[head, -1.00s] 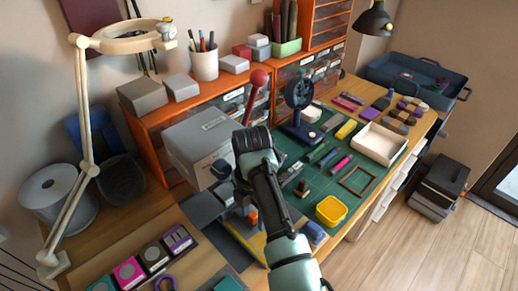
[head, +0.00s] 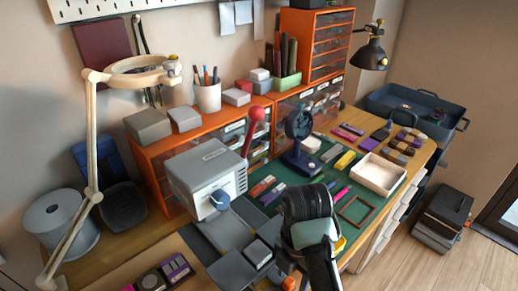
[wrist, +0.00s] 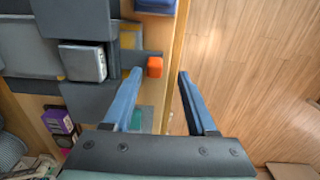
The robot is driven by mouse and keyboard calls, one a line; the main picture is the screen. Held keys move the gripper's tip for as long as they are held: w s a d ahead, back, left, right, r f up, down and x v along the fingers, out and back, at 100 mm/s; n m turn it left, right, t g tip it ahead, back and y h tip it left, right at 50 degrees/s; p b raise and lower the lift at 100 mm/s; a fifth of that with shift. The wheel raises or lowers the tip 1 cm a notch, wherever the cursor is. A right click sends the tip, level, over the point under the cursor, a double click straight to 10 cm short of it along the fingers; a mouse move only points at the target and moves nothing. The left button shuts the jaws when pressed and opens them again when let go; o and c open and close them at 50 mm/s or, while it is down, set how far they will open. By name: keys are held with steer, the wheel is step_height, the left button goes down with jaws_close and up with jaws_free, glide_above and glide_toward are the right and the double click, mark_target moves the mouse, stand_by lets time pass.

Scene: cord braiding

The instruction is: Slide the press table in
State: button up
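The grey press (head: 200,170) with its red-knobbed lever (head: 254,118) stands on the bench at centre left. Its dark grey table (head: 232,268) sticks out toward me and carries a small grey block (head: 258,253), also seen in the wrist view (wrist: 83,62). An orange knob (head: 289,284) sits at the table's outer end. My gripper (wrist: 160,72) is open and empty. In the wrist view the orange knob (wrist: 154,67) appears between the fingertips, nearer the left finger. I cannot tell whether they touch. In the head view my arm hides the fingers.
A green mat (head: 265,195) with tools and a white tray (head: 380,174) lies to the right. A lamp (head: 93,150) stands at the left. Purple boxes (wrist: 58,120) lie near the press. The bench edge (wrist: 181,30) runs beside the knob, with open floor beyond.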

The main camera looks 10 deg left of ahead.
step_height(320, 180, up, 10)
steer(key=p, duration=0.5)
steer(key=w+a+r+m+t+y+b, duration=0.2)
steer(key=w+a+r+m+t+b, duration=0.15)
steer(key=w+a+t+b, duration=0.2)
steer(key=w+a+r+m+t+y+b, duration=0.2)
steer(key=w+a+m+t+b, duration=0.3)
steer(key=b, duration=0.2)
steer(key=s+d+r+m+t+y+b, duration=0.1)
steer(key=s+d+r+m+t+b, duration=0.1)
steer(key=s+r+m+t+b, duration=0.4)
steer(key=shift+d+r+m+t+y+b, duration=0.3)
steer(key=shift+r+m+t+b, duration=1.85)
steer(key=shift+r+b, duration=0.85)
steer(key=shift+s+r+p, duration=0.1)
steer(key=shift+r+p, duration=0.1)
steer(key=shift+p, duration=0.1)
